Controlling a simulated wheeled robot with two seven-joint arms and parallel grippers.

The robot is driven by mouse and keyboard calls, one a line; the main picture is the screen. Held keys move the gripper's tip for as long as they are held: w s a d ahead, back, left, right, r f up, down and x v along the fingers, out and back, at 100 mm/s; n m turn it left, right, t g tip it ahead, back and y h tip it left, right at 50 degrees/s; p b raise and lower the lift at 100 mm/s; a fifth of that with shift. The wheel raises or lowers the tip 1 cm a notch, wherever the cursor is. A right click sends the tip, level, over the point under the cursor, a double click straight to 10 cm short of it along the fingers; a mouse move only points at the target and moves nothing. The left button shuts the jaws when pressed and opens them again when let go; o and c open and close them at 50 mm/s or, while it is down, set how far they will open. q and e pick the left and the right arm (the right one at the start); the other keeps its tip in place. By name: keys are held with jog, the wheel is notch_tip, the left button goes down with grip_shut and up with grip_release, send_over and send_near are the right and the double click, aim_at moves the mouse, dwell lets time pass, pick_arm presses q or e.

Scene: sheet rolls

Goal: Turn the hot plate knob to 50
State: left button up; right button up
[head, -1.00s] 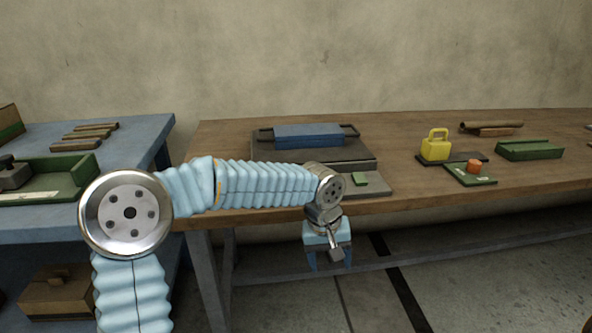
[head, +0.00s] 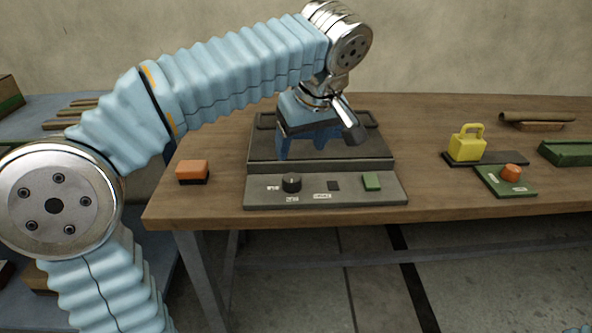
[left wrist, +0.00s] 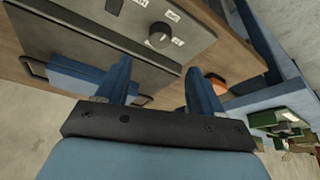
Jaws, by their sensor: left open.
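The hot plate (head: 262,155) stands on the wooden table, with a grey control panel (head: 345,198) along its front. A dark round knob (head: 291,183) sits on the left part of the panel, with small white labels around it too small to read. The knob also shows in the left wrist view (left wrist: 159,35), with a light mark on it. My left gripper (head: 310,150) is above the hot plate, behind the knob and apart from it. Its blue fingers are open and empty, as the left wrist view (left wrist: 163,85) shows. My right gripper is out of view.
A green button (head: 372,182) and a dark square are on the panel right of the knob. An orange and black block (head: 193,171) lies left of the hot plate. A yellow weight-like object (head: 467,145) and a green board with an orange knob (head: 511,172) are to the right.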

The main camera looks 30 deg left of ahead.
aim_at(292, 178)
pick_arm(q)
jog(key=x, duration=1.1)
jog(key=shift+c, duration=0.3)
jog(key=c, duration=1)
